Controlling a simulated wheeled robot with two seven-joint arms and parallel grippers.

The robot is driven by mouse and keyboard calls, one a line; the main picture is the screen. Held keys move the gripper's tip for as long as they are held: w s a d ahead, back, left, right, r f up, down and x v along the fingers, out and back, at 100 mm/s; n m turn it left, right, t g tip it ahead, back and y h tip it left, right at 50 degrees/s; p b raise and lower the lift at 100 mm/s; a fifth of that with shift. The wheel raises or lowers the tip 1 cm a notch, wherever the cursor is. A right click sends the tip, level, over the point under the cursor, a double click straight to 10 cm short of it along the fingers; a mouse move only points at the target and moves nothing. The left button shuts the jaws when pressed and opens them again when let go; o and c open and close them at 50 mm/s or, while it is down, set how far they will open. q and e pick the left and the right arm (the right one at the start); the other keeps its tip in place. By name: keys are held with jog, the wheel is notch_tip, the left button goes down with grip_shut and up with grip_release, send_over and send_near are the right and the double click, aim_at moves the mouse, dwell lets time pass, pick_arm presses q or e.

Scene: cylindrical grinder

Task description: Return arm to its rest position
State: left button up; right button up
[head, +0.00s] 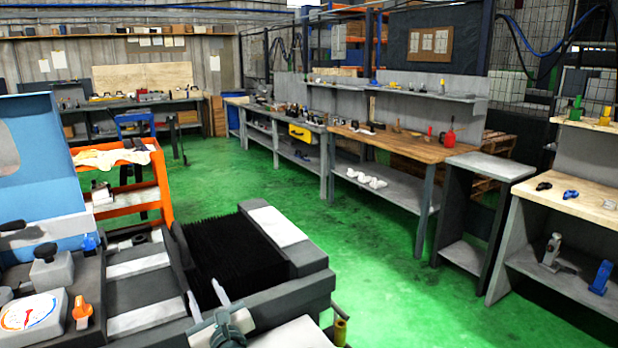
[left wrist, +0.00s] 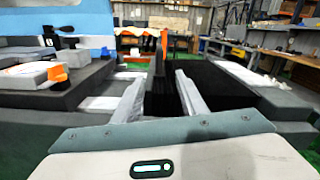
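My left gripper (head: 205,293) is low in the head view, over the front of the cylindrical grinder (head: 140,288). Its two pale fingers point away from me and stand apart with nothing between them. In the left wrist view the open fingers (left wrist: 160,82) frame part of the grinder's black bellows (left wrist: 162,98). The bellows also show in the head view (head: 235,255), just beyond the fingertips. I cannot tell how high the fingers are above the machine. My right gripper is in neither view.
The grinder's dial (head: 30,315) and orange knob (head: 82,312) are at left. An orange cart (head: 160,180) stands behind. Workbenches (head: 400,143) line the right, with a light-topped bench (head: 570,198) nearest. The green floor (head: 375,260) between is clear.

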pick_arm(q)
jog(key=s+a+f+n+g+h, duration=0.1)
jog(key=s+f+n+g+h, duration=0.15)
jog(key=s+f+n, duration=0.55)
jog(key=s+a+f+n+g+h, duration=0.1)
jog(key=s+a+f+n+g, duration=0.2)
jog(key=s+f, duration=0.8)
jog(key=s+d+f+n+g+h, duration=0.25)
jog(key=s+n, duration=0.25)
jog(key=s, duration=0.4)
jog(key=s+d+f+n+g+h, duration=0.1)
jog(key=s+d+f+n+g, duration=0.15)
jog(key=s+n, duration=0.45)
jog(key=s+d+f+n+g+h, duration=0.1)
jog(key=s+f+n+h, duration=0.15)
jog(key=s, duration=0.85)
jog(key=s+d+f+x, duration=0.1)
jog(key=s+x, duration=0.1)
jog(key=x, duration=1)
jog(key=s+d+f+x, duration=0.1)
jog(key=s+x, duration=0.1)
jog(key=x, duration=0.9)
jog(key=s+f, duration=0.4)
jog(key=f, duration=0.4)
jog(key=s+f+t, duration=0.1)
jog(key=s+f, duration=0.4)
jog(key=f, duration=0.3)
jog(key=shift+f+m+h, duration=0.15)
jog(key=shift+m+h, duration=0.2)
jog(key=shift+h, duration=0.1)
